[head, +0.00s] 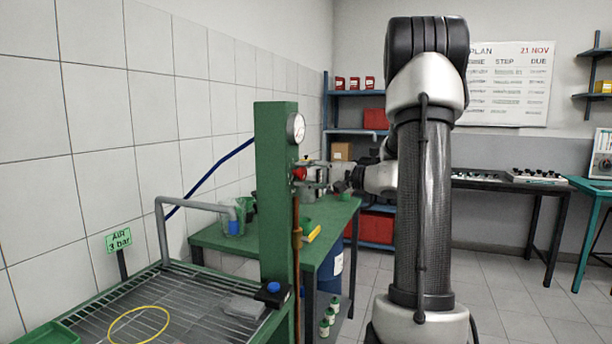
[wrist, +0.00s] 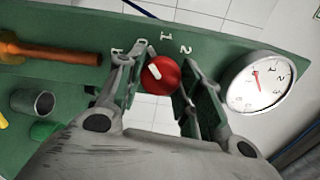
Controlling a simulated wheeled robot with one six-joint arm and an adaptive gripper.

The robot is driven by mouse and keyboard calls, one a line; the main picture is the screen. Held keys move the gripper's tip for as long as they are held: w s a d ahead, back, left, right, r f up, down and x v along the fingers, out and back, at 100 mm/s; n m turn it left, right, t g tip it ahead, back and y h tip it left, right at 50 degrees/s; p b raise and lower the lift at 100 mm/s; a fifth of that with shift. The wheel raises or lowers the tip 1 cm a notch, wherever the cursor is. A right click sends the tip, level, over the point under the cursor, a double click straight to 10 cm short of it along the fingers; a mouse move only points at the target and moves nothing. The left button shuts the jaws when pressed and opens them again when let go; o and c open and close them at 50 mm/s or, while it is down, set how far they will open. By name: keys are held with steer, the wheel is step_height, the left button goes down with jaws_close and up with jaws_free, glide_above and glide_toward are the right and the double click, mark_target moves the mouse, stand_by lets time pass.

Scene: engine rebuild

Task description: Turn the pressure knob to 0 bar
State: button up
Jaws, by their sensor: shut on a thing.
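The red pressure knob (wrist: 160,75) sits on the green post (head: 275,190), with a white pointer mark on its face. Numbers including 1 and 2 are printed on the post around it. My gripper (wrist: 158,82) has its two fingers on either side of the knob and is shut on it. In the head view the knob (head: 299,174) shows between the fingers (head: 312,176), partly hidden by them. The pressure gauge (wrist: 258,82) is beside the knob in the wrist view, its red needle pointing toward the top of the picture. The gauge also shows above the knob in the head view (head: 296,128).
An orange-brown pipe (head: 296,260) runs down the post below the knob. A sign (head: 118,240) reads "AIR" with a bar value, apparently 3. A wire-grid bench (head: 180,300) stands in front. A green table (head: 330,222) with cups is behind the post.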

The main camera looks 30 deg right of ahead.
steer(key=shift+n, duration=0.6)
steer(key=o, duration=1)
steer(key=shift+o, duration=0.2)
steer(key=shift+s+d, duration=0.1)
steer(key=v, duration=1.1)
steer(key=shift+s+d, duration=0.25)
steer(key=shift+s, duration=0.05)
steer(key=shift+s+d, duration=0.1)
